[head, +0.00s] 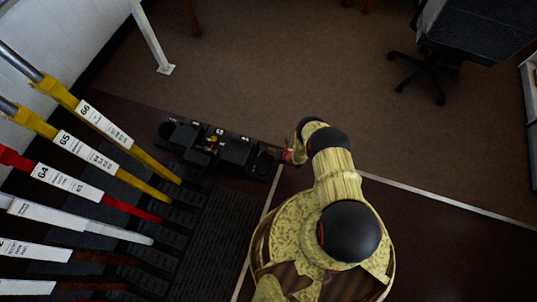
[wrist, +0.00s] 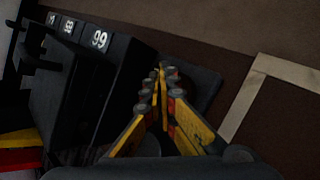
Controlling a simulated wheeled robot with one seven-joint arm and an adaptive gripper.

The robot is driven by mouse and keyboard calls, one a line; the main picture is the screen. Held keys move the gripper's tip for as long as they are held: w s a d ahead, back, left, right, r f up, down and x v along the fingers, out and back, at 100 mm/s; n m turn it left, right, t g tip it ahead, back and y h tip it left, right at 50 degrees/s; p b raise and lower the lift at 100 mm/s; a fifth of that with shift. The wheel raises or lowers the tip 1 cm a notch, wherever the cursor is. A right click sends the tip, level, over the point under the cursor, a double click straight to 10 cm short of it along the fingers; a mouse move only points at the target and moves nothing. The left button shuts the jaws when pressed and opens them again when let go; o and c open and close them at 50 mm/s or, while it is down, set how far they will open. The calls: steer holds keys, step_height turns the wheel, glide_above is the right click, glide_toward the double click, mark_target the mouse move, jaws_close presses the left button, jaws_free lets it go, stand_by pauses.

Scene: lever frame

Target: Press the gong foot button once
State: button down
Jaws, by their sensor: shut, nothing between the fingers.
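My gripper (wrist: 160,78) is shut and empty, with its yellow fingers together in the wrist view. In the head view my gripper (head: 284,156) is partly hidden by my arm, at the right end of a row of black pedal housings (head: 235,150). In the wrist view the fingertips point at a dark, flat patch (wrist: 203,88) beside the black housing labelled 99 (wrist: 100,42). I cannot tell whether this patch is the gong foot button. No part is clearly readable as the button, and contact with the fingertips cannot be told.
Several tall levers with yellow, red, white and brown shafts lean in from the left, including a yellow lever (head: 150,160). A ribbed dark platform (head: 215,235) lies in front. A pale floor strip (head: 440,200) runs to the right. An office chair (head: 430,70) stands at the back right.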

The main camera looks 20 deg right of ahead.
steer(key=shift+r, duration=0.15)
steer(key=shift+r+p, duration=1.7)
steer(key=shift+r, duration=0.75)
steer(key=shift+w, duration=0.1)
